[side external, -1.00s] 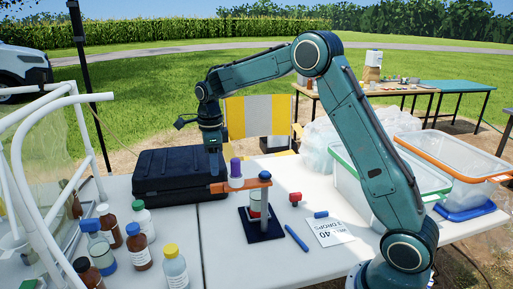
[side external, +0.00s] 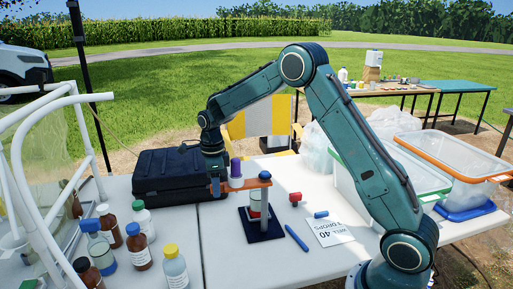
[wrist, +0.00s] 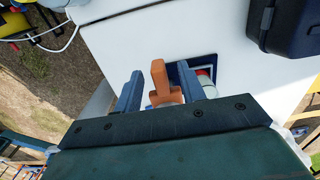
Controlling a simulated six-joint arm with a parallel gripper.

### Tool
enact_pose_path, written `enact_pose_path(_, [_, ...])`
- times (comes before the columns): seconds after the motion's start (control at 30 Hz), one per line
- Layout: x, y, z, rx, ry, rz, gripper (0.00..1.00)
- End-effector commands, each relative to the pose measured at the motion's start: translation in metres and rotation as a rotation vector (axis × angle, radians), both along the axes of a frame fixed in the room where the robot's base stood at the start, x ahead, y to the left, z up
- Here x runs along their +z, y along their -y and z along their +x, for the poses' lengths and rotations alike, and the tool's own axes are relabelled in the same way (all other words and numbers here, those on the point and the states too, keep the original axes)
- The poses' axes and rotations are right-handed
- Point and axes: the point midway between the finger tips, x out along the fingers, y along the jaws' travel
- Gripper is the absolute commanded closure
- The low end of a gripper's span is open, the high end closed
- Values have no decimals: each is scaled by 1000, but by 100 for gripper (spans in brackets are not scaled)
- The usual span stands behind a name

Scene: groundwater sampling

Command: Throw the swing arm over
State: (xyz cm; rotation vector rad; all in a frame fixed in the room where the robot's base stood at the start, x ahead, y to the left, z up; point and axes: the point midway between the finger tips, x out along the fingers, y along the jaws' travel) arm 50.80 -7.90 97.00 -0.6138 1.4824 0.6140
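The orange swing arm (side external: 238,184) sits level on a post above a dark blue square base (side external: 262,228). A purple-capped piece (side external: 236,167) stands on the arm, and a bottle with a red band (side external: 254,206) is under its post end. My gripper (side external: 216,187) is at the arm's free left end, pointing down. In the wrist view, the blue fingers of my gripper (wrist: 160,88) stand either side of the orange handle (wrist: 158,75), with a gap on each side. The gripper is open; part of the bottle and base is hidden behind the right finger.
A black case (side external: 165,178) lies just left of and behind my gripper. Several bottles (side external: 138,243) stand at front left. A red piece (side external: 295,198), a blue marker (side external: 297,238) and a printed card (side external: 329,232) lie right of the base. Clear bins (side external: 455,157) stand at far right.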

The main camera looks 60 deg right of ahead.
Motion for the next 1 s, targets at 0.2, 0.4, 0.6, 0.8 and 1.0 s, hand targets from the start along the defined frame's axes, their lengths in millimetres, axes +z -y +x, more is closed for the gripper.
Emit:
enact_pose_path(0.2, [0,0,0,0,0,0,64])
enact_pose_path(0.4, [0,0,0,0,0,0,100])
enact_pose_path(0.6, [0,1,1,-8,0,0,100])
enact_pose_path(0.8, [0,11,7,-81,0,0,100])
enact_pose_path(1.0, [0,27,15,-194,-1,-1,100])
